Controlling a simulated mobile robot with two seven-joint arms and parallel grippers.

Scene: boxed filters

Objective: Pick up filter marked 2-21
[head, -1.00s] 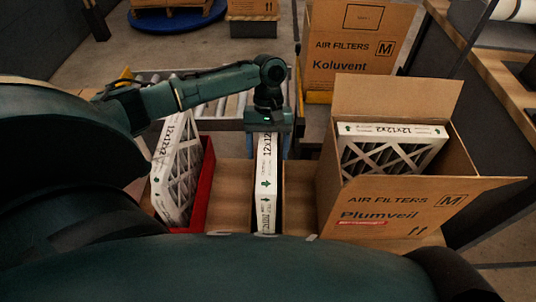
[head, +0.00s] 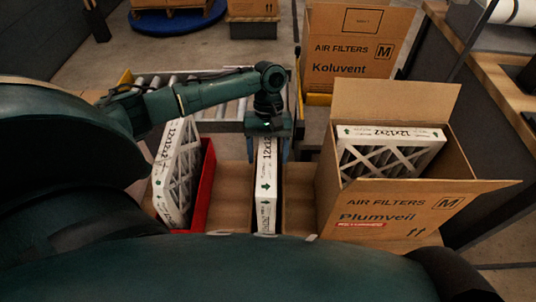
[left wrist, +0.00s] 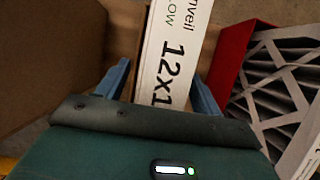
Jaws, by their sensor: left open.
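A white-framed filter (head: 267,196) stands upright in the middle, its narrow edge facing up and printed 12x12. My left gripper (head: 268,153) is over its far end. In the left wrist view, the blue fingers of my left gripper (left wrist: 160,88) are open, one on each side of the filter edge (left wrist: 172,50), with gaps visible. A second filter (head: 178,175) leans in a red bin (head: 205,185) to the left. A third filter (head: 390,150) sits in the open Plumveil carton (head: 385,208) on the right. I cannot read a 2-21 mark on any. My right gripper is not in view.
Bare brown surface (head: 233,190) lies left of the middle filter. A roller conveyor (head: 213,112) runs behind. A Koluvent carton (head: 350,65) stands at the back. The tall Plumveil carton and red bin flank the gripper's space.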

